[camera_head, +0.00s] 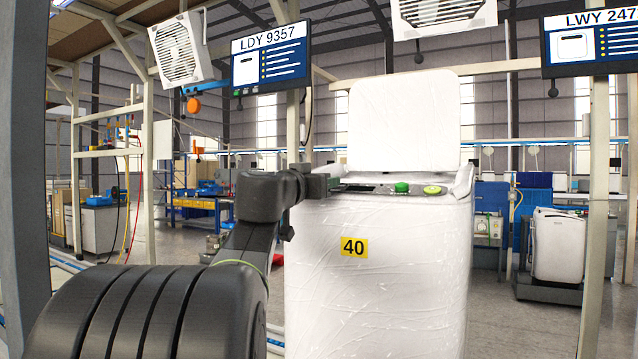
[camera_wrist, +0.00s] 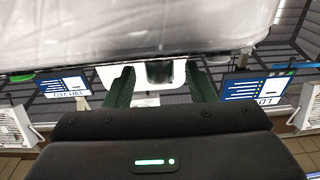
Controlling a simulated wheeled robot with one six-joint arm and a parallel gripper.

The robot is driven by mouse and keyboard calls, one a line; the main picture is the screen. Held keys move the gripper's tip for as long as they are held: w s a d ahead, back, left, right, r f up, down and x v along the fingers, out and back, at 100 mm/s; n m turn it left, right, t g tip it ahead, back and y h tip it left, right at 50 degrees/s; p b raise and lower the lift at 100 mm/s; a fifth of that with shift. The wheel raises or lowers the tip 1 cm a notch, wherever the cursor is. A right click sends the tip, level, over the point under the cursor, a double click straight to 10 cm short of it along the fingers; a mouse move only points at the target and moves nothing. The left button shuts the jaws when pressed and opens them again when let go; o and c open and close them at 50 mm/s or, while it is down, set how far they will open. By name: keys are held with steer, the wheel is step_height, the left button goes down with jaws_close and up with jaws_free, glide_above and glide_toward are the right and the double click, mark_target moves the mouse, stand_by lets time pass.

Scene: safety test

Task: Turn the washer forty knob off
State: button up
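The washer (camera_head: 375,290) is white, wrapped in shiny film, with a yellow label reading 40 and its lid (camera_head: 404,120) standing up. On its top panel are a green knob (camera_head: 401,187) and a yellow-green knob (camera_head: 432,190); their settings are too small to read. My gripper (camera_head: 322,184) is at the panel's left end, left of both knobs. In the wrist view two dark green fingers stand apart with my gripper (camera_wrist: 160,80) open between them. A white surface with a dark part shows beyond the gap; I cannot tell whether anything is touched.
Another washer (camera_head: 558,245) stands on a dark base at the right. Signs reading LDY 9357 (camera_head: 271,58) and LWY 247 (camera_head: 590,38) hang above. A beige post (camera_head: 292,125) rises behind my gripper. Blue workbenches (camera_head: 195,203) are at the back left. Floor shows between the washers.

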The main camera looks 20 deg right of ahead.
steer(key=shift+a, duration=0.1)
steer(key=r+b+v, duration=0.1)
steer(key=b+v, duration=0.1)
steer(key=v, duration=1.1)
steer(key=shift+s+a+f+b, duration=0.25)
steer(key=shift+f+b, duration=0.15)
steer(key=shift+f, duration=0.1)
steer(key=p+x, duration=0.3)
steer(key=x, duration=1.1)
steer(key=shift+s+a+f, duration=0.1)
steer(key=shift+s, duration=0.05)
